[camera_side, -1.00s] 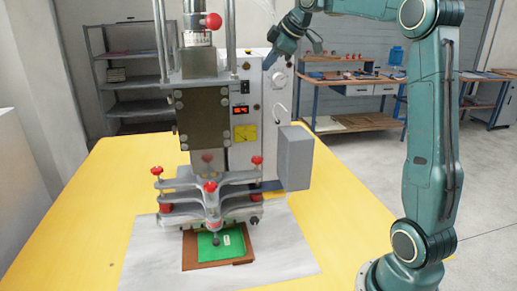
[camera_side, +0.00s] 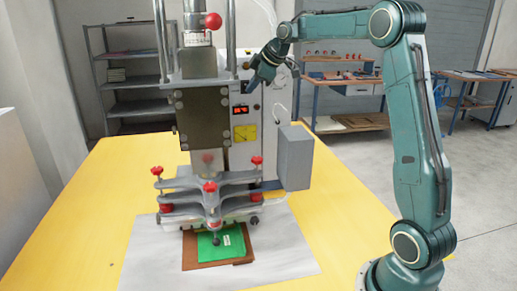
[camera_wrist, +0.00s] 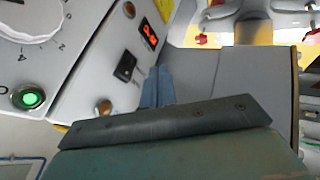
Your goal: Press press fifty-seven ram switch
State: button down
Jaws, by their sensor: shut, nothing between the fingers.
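The press (camera_side: 205,120) stands on the yellow table, with a white control box (camera_side: 245,150) behind it. In the wrist view the box's face (camera_wrist: 88,65) carries a black rocker switch (camera_wrist: 125,66) beside a red lit display (camera_wrist: 148,36). My gripper (camera_side: 250,88) is shut and empty, pointing down and left in front of the box at about the switch's height. It hides the switch in the side view. In the wrist view its blue-grey fingers (camera_wrist: 158,88) show just right of the switch. I cannot tell whether they touch the panel.
A grey box (camera_side: 295,158) stands out at the press's right. Red-knobbed plates (camera_side: 210,200) are above a green piece (camera_side: 206,245). Free room lies right of the press.

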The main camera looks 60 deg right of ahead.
aim_at(243, 85)
jog(key=shift+w+d+r, duration=0.15)
jog(key=shift+w+d, duration=1.25)
jog(key=shift+w, duration=0.05)
jog(key=shift+w+d, duration=0.15)
jog(key=shift+r, duration=0.9)
